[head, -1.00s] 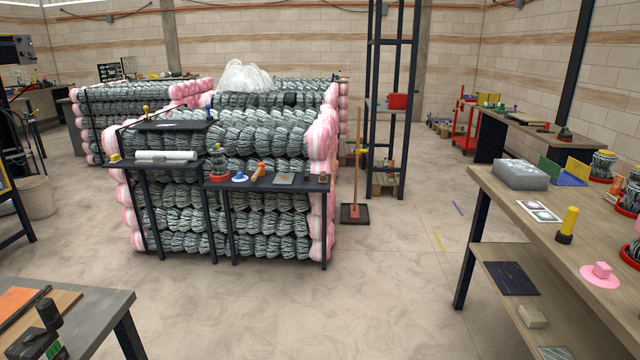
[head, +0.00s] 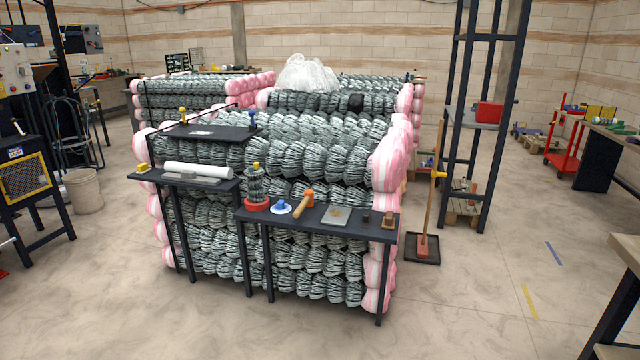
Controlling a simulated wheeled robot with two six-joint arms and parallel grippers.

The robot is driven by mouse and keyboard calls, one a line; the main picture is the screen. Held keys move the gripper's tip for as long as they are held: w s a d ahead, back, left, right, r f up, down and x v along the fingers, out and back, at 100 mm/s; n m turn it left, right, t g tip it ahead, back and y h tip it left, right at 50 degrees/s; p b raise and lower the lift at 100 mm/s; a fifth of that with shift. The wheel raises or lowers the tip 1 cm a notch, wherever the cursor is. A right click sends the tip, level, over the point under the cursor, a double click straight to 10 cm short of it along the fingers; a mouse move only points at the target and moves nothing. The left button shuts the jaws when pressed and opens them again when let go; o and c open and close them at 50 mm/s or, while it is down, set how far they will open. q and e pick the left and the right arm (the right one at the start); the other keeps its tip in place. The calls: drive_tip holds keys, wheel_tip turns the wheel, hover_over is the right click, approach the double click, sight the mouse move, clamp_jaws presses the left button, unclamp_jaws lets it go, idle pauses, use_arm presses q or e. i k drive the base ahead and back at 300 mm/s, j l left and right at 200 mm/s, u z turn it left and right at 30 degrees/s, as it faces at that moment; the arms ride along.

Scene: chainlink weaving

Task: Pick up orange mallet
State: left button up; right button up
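An orange mallet (head: 305,200) lies on a narrow dark shelf table (head: 345,230) in front of the stacked wire rolls. Its orange head is at the upper right and its tan handle slants down to the left. It lies between a blue-topped white disc (head: 280,207) and a grey plate (head: 336,215). Neither of my grippers is in view.
A wire spool on a red base (head: 256,188) stands left of the disc. Small blocks (head: 388,219) lie at the shelf's right end. Pink-ended wire rolls (head: 330,160) rise behind. A broom (head: 433,190) stands to the right. The floor in front (head: 200,325) is clear.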

sight(308, 201)
drive_tip(key=i+u, duration=0.25)
drive_tip(key=i, duration=0.2)
drive_tip(key=i+l+u, duration=0.3)
drive_tip(key=i, duration=0.15)
drive_tip(key=j, duration=0.1)
